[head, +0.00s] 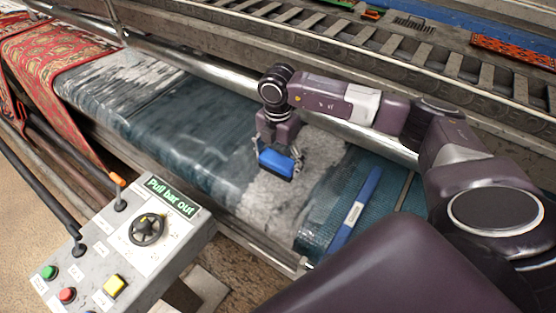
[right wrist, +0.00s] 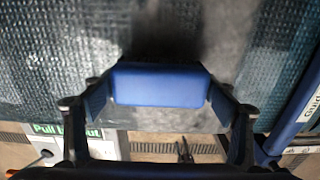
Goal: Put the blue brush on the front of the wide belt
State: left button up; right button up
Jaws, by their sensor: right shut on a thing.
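The blue brush (head: 276,163) is held between the fingers of my right gripper (head: 277,152), over the front part of the wide belt (head: 190,130). In the right wrist view the brush (right wrist: 160,85) shows as a blue block with a finger at each end. The belt (right wrist: 50,70) is dark teal and wet-looking, with a pale grey patch under and around the brush. The brush's underside is hidden, so I cannot tell whether it touches the belt. My left gripper is not in view.
A blue bar (head: 355,212) with a white label lies right of the brush. A control panel (head: 125,245) with buttons, levers and a "Pull bar out" sign stands front left. A metal roller (head: 225,77) runs behind the belt. A red patterned rug (head: 45,50) is at left.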

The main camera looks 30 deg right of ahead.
jog(key=shift+f, duration=0.35)
jog(key=shift+f, duration=0.15)
jog(key=o, duration=1.2)
